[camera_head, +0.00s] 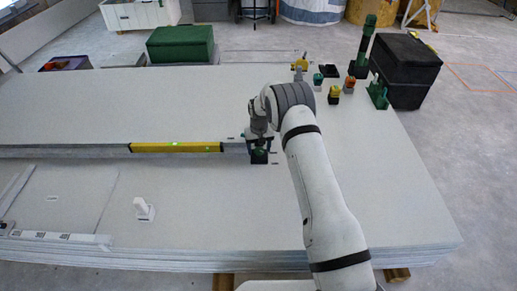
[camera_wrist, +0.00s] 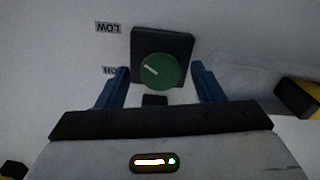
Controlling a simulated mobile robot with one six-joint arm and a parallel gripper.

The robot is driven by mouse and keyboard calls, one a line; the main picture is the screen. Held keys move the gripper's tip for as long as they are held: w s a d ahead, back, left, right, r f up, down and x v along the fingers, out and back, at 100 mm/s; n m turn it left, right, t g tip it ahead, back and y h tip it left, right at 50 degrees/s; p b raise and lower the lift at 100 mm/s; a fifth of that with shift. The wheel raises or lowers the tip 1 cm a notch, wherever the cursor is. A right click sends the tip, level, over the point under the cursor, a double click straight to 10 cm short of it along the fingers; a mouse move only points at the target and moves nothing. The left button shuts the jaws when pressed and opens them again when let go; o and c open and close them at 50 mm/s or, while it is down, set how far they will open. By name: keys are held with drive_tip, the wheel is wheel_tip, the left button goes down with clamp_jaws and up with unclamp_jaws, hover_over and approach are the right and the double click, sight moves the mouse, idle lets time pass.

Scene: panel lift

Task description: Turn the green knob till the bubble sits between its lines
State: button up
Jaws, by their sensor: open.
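The green knob (camera_wrist: 158,72) sits on a square black plate (camera_wrist: 176,43) in the wrist view, its white mark slanting to the upper left. My gripper (camera_wrist: 159,68) is open, with one blue finger on each side of the knob and visible gaps between. In the head view my gripper (camera_head: 259,143) is over the knob (camera_head: 259,152), which is partly hidden.
Upside-down labels, one reading LOW (camera_wrist: 108,28), lie left of the knob. Several small coloured blocks and a black box (camera_head: 405,70) are at the back right. The panel right of my arm is clear.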

drive_tip(key=shift+c, duration=0.3)
drive_tip(key=c, duration=0.9)
drive_tip(key=shift+n, duration=0.3)
drive_tip(key=n, duration=0.3)
drive_tip(key=shift+n, duration=2)
drive_tip(key=o, duration=1)
drive_tip(key=shift+c, duration=0.2)
